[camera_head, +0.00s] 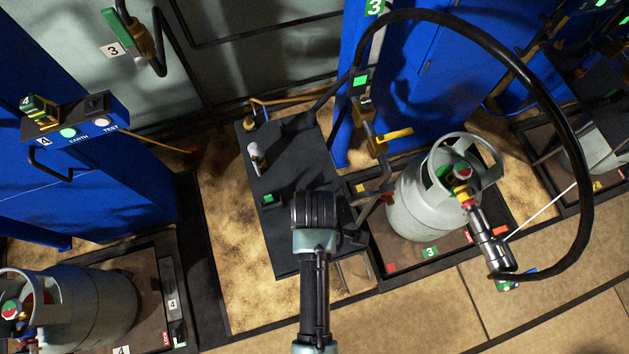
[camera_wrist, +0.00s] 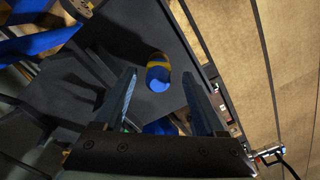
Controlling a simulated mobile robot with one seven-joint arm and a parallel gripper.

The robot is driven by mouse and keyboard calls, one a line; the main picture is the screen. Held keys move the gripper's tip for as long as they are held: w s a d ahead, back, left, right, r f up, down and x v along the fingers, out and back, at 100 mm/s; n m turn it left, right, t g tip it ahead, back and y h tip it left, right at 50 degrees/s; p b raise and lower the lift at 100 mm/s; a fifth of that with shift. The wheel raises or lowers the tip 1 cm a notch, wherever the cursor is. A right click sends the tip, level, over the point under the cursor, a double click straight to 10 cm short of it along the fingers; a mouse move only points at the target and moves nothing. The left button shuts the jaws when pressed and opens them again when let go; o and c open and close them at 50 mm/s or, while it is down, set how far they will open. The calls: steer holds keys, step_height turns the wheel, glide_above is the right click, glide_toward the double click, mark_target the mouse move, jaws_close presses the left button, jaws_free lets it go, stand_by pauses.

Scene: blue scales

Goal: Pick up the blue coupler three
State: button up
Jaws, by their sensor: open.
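A short rounded blue piece with a yellow band (camera_wrist: 158,68) shows in the wrist view over a dark flat top. It looks like the blue coupler, but no number is readable on it. My gripper (camera_wrist: 159,78) is open, its two fingers on either side of this piece in the picture, with nothing held. I cannot tell how far the piece is from the fingertips. In the head view my arm covers the piece and the fingers. A silver coupler (camera_head: 490,238) on a black hose hangs at the grey gas bottle (camera_head: 415,206) marked 3.
My arm reaches over a dark bench (camera_head: 290,170) that carries a small white-topped fitting (camera_head: 257,157) and a green square (camera_head: 268,198). The black hose (camera_head: 583,150) arcs at right. A blue post (camera_head: 80,190) and another gas bottle (camera_head: 85,305) stand at left.

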step_height(320, 180, down, 4)
steer(key=shift+w+f, duration=0.1)
steer(key=shift+w, duration=0.05)
jaws_close()
stand_by(0.4)
